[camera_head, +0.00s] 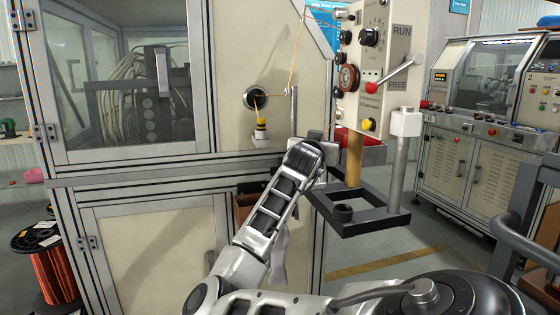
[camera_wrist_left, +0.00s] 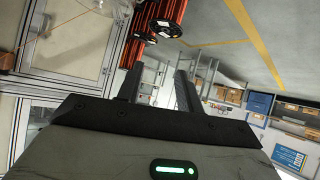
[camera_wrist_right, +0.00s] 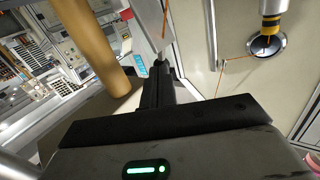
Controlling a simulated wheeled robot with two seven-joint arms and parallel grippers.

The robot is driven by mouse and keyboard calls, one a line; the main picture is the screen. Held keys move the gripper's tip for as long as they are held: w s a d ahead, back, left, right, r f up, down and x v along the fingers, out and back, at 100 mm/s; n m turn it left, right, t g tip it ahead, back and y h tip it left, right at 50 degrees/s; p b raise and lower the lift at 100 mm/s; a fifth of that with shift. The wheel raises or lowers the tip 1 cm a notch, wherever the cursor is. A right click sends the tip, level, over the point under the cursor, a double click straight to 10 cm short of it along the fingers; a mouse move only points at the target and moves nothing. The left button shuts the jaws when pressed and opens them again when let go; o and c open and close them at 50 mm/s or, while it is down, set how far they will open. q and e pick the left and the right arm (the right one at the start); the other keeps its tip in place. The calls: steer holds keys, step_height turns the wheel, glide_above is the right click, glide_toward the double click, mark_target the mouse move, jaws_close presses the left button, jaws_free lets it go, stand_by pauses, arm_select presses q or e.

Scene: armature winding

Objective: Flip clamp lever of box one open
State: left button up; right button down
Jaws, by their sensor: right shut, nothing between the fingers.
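A cream control box (camera_head: 376,45) marked RUN and FREE stands right of centre in the head view. Its silver clamp lever (camera_head: 395,75) slants across the panel between those marks, with a red knob at its lower left end. I cannot tell whether it counts as open. My right gripper (camera_head: 322,141) is below and left of the box, empty and apart from the lever. In the right wrist view its fingers (camera_wrist_right: 158,78) are shut. My left gripper (camera_wrist_left: 155,85) has its fingers apart and empty; it is outside the head view.
A tan post (camera_head: 354,160) stands below the box, close to my right gripper, above a black frame (camera_head: 375,224). A yellow-tipped nozzle (camera_head: 261,122) and thin orange wire are at the cabinet (camera_head: 240,95). Red wire spools (camera_head: 47,268) stand left. A second machine (camera_head: 480,100) is right.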

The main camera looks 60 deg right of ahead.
steer(key=s+a+r+m+y, duration=0.1)
steer(key=s+a, duration=0.3)
steer(key=a, duration=0.8)
steer(key=shift+a+r+p, duration=0.3)
steer(key=shift+r+p, duration=0.1)
steer(key=shift+r, duration=0.1)
